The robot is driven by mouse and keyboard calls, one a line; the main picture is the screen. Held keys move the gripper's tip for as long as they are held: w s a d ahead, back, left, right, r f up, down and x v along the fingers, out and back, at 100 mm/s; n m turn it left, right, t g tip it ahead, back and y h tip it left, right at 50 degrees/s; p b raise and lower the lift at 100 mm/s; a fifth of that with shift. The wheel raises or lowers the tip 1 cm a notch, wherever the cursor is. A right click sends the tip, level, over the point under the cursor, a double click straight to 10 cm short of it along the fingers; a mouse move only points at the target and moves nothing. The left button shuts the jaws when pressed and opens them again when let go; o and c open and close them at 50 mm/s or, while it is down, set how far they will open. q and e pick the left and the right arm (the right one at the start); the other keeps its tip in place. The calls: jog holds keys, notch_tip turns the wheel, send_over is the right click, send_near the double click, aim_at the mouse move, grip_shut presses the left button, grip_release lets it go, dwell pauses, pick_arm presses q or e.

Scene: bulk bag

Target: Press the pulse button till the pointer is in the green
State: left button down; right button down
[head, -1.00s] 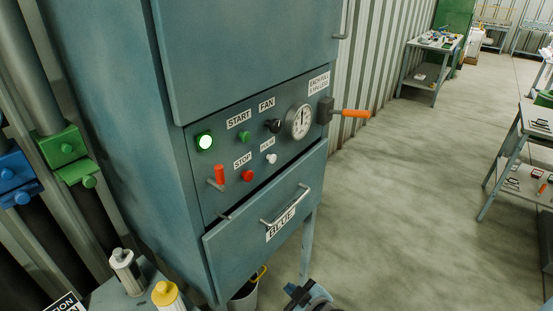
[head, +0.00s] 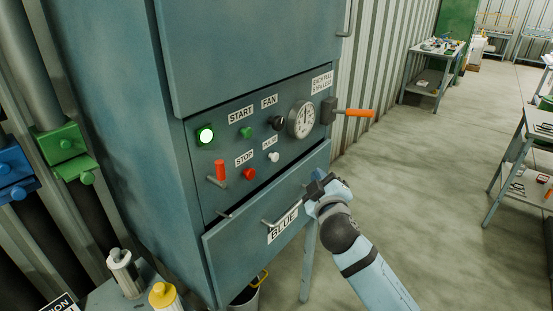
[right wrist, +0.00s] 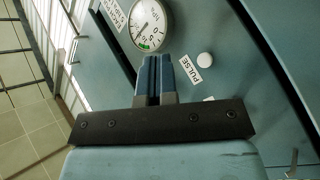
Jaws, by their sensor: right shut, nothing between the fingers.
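The white pulse button (head: 273,157) sits on the panel under its PULSE label, right of the red stop button. It shows in the right wrist view (right wrist: 205,60) to the right of my fingertips. The round gauge (head: 302,119) is above and right of the button. In the right wrist view the gauge (right wrist: 152,24) has a small green band at its lower rim; the pointer is too fine to read surely. My right gripper (head: 317,186) is shut and empty, in front of the drawer's right end, below and right of the button, apart from it. My left gripper is not in view.
An orange handle (head: 352,112) juts out right of the gauge. The drawer handle (head: 270,222) sticks out below.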

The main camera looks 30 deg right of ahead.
aim_at(275, 157)
jog(key=w+a+b, duration=0.1)
jog(key=w+a, duration=0.2)
jog(key=w, duration=0.5)
jog(key=shift+a, duration=0.2)
jog(key=shift+w, duration=0.2)
dwell(2.0)
jog(key=shift+w+a, duration=0.2)
jog(key=shift+w, duration=0.05)
jog(key=shift+w+a, duration=0.15)
jog(key=shift+w, duration=0.35)
dwell(0.7)
jog(key=shift+s, duration=0.1)
dwell(0.3)
jog(key=shift+s+d, duration=0.35)
jog(key=shift+s, duration=0.45)
